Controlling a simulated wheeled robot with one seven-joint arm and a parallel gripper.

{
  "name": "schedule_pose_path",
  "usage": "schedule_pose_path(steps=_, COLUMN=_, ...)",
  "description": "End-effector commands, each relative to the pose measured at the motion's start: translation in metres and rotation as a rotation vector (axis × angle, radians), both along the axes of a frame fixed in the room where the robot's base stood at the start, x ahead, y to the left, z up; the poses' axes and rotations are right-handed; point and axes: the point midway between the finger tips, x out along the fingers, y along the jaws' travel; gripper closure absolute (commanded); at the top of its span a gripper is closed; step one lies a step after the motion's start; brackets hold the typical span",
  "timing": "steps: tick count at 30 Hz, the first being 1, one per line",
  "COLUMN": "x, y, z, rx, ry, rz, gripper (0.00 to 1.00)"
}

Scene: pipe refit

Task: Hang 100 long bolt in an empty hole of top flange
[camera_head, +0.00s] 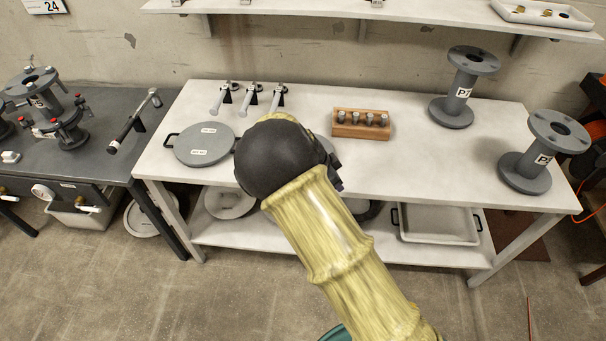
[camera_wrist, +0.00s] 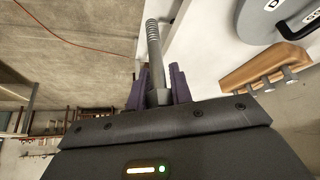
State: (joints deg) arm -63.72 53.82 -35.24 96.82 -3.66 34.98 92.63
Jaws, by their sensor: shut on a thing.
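My gripper (camera_wrist: 158,78) shows in the wrist view with purple fingers shut on a grey threaded long bolt (camera_wrist: 153,45). The bolt's threaded end points up in that picture, and its lower part is between the fingers. In the head view my arm's dark wrist hides most of the gripper and the bolt, over the white table's middle. A grey pipe assembly with a flange on top (camera_head: 31,82) stands on the dark bench at the left, well away from my gripper. Its holes are too small to judge.
A wooden block with several bolts (camera_head: 361,132) stands on the white table (camera_head: 410,155). Grey flanged spools stand at the right (camera_head: 461,88) (camera_head: 540,150). A round grey plate (camera_head: 203,144) and three handled tools (camera_head: 250,98) are at the left. A wrench-like tool (camera_head: 134,121) stands on the dark bench.

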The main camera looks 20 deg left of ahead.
Motion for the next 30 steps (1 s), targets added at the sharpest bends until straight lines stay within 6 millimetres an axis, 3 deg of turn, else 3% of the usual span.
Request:
schedule_pose_path(steps=1, x=0.003, y=-0.02, z=-0.004, rx=-0.001, ry=0.004, rz=0.031, gripper=1.0)
schedule_pose_path(steps=10, x=0.011, y=-0.118, z=-0.03, rx=0.0, ry=0.006, rz=0.303, gripper=1.0)
schedule_pose_path(steps=21, x=-0.007, y=-0.228, z=-0.054, rx=0.004, ry=0.007, rz=0.667, gripper=1.0)
schedule_pose_path(steps=25, x=-0.017, y=-0.254, z=-0.058, rx=0.004, ry=0.004, rz=0.774, gripper=1.0)
schedule_pose_path(steps=30, x=-0.023, y=-0.267, z=-0.06, rx=0.003, ry=0.0, rz=0.842, gripper=1.0)
